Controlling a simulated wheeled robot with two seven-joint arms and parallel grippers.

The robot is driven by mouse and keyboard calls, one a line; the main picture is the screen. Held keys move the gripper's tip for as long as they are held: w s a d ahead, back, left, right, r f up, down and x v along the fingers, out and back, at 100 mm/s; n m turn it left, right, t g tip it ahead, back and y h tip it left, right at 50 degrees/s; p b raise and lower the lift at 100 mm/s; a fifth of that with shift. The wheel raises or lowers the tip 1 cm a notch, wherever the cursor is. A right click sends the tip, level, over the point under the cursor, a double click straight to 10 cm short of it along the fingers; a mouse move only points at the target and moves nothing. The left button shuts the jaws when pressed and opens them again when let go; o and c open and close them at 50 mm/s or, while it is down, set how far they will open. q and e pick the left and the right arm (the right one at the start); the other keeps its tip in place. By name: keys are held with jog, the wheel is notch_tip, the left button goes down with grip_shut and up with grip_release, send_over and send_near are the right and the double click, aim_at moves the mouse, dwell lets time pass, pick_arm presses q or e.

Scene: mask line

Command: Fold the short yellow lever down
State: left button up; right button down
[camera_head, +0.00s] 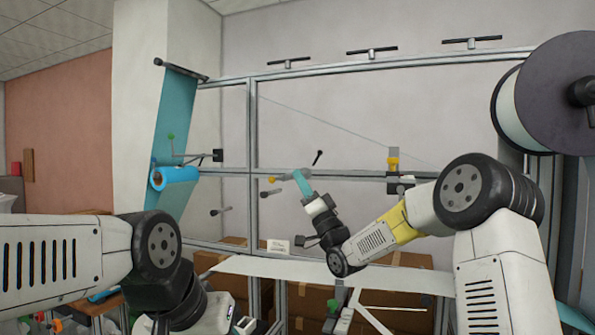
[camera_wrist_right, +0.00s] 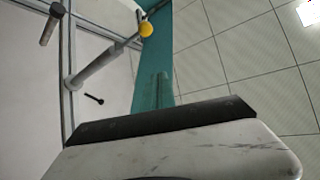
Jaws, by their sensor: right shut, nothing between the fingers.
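The short lever with a yellow ball knob (camera_head: 272,180) sticks out to the left from the frame in the middle of the head view. In the right wrist view, its yellow knob (camera_wrist_right: 145,29) stands at the upper end of its slanted rod. My right gripper (camera_head: 299,174) has teal fingers and is shut and empty. Its fingertips are close to the lever's rod, right of the knob, and hide part of it in the head view. I cannot tell whether they touch. My left arm shows at lower left, but its gripper cannot be made out.
A green-knobbed lever (camera_head: 171,136) and a blue roll (camera_head: 174,177) are on the left. Dark-tipped rods (camera_head: 271,193) stick out nearby. Another yellow part (camera_head: 392,163) is on the rail at right. A large spool (camera_head: 545,95) is at far right. A white strip (camera_head: 320,271) runs below.

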jog(key=v, duration=0.4)
jog(key=shift+w+d, duration=0.1)
jog(key=s+d+f+g+h, duration=0.7)
jog(key=s+d+f+h, duration=0.3)
jog(key=s+d+h, duration=0.4)
jog(key=s+d+f+g, duration=0.1)
jog(key=s+f+g, duration=0.2)
jog(key=s, duration=0.7)
jog(key=s+d+f+g+h, duration=0.1)
jog(key=s+f+g, duration=0.3)
jog(key=s+f, duration=0.3)
jog(key=s, duration=0.4)
jog(key=shift+f+n+h, duration=0.2)
jog(key=shift+n+h, duration=0.1)
